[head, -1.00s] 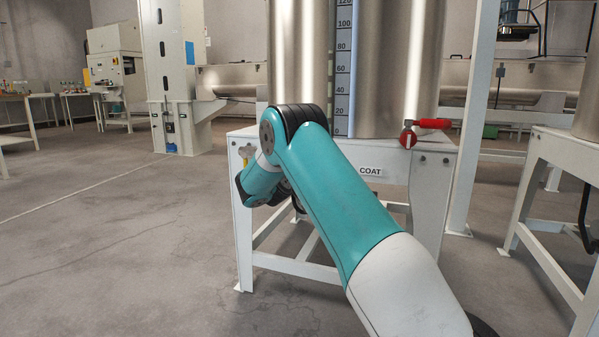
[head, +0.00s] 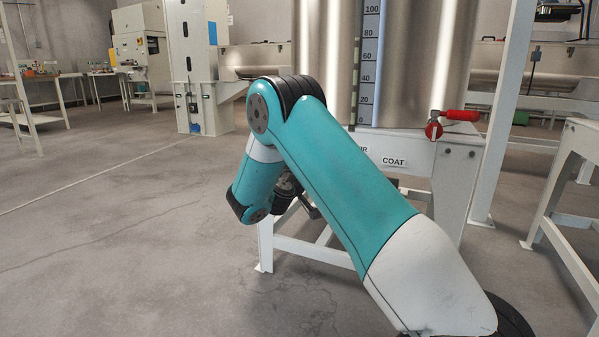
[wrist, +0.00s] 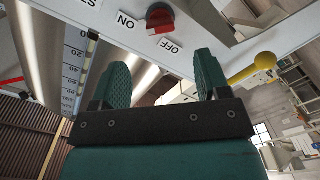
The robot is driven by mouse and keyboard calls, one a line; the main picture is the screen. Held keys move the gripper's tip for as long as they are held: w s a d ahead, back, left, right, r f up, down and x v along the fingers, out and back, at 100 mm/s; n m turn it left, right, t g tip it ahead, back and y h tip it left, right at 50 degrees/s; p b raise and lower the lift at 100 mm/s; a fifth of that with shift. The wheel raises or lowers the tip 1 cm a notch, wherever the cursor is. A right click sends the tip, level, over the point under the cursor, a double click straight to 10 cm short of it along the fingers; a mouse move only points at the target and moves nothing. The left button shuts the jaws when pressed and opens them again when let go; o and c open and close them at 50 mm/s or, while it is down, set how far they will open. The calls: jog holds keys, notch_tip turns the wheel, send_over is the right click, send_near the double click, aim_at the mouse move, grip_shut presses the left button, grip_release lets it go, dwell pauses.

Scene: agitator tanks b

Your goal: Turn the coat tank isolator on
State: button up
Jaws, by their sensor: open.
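The coat tank isolator is a round red knob (wrist: 160,18) on a pale panel at the top of the wrist view. An ON label (wrist: 126,21) and an OFF label (wrist: 170,46) sit beside it; I cannot tell which one the knob points to. My gripper (wrist: 160,62) is open and empty, its two green fingers apart from the knob, which lies beyond their tips. The COAT sign (head: 394,162) is on the white stand under the steel tank (head: 420,60). In the head view my arm hides the isolator and most of the gripper.
A yellow ball-ended handle (wrist: 262,62) sticks out right of the fingers in the wrist view. A red lever valve (head: 458,115) with a red-and-white disc is at the stand's right corner. Another white stand (head: 575,150) is at right. The floor at left is clear.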

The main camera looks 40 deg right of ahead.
jog(key=b+v, duration=0.1)
jog(key=v, duration=0.5)
jog(key=shift+a, duration=0.2)
jog(key=shift+s, duration=0.1)
